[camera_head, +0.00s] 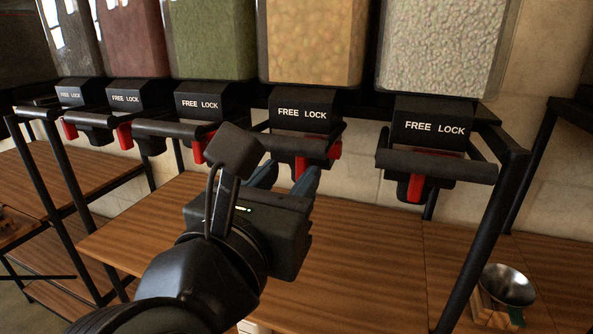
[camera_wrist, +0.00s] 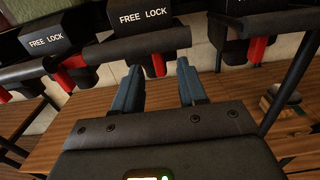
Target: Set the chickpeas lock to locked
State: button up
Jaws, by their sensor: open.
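The bin of tan-orange round grains (camera_head: 310,40), which look like chickpeas, is second from the right in the head view. Its black dispenser head (camera_head: 301,112) reads FREE on the left and LOCK on the right. A red lever (camera_head: 302,163) hangs under its black bar; in the wrist view the lever (camera_wrist: 158,66) shows below the LOCK side of the label. I cannot tell its exact setting. My gripper (camera_head: 287,175) is open and empty, just below and in front of this dispenser. In the wrist view the lever appears between the blue fingertips, with no clear contact.
Similar dispensers with red levers stand close on both sides: green grain (camera_head: 212,40) to the left, pale beans (camera_head: 440,45) to the right. A black frame post (camera_head: 487,230) stands at right. A metal bowl (camera_head: 508,286) sits at lower right. The wooden counter (camera_head: 370,250) below is mostly clear.

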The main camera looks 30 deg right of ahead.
jog(key=v, duration=0.3)
jog(key=shift+s+a, duration=0.1)
jog(key=shift+a, duration=0.05)
dwell(0.4)
jog(key=s+d+f+n+t+h, duration=0.35)
jog(key=s+d+n+t, duration=0.4)
jog(key=s+n, duration=0.6)
jog(key=s+a+f+n+g+y, duration=0.1)
jog(key=s+f+n+y, duration=0.6)
jog(key=n, duration=0.9)
jog(key=s+a+f+n+g+y, duration=0.1)
jog(key=s+f+n+g+y, duration=0.1)
jog(key=s+f+n+y, duration=0.4)
notch_tip(320, 180, down, 7)
jog(key=n+y, duration=0.5)
jog(key=n, duration=0.6)
jog(key=shift+s, duration=0.35)
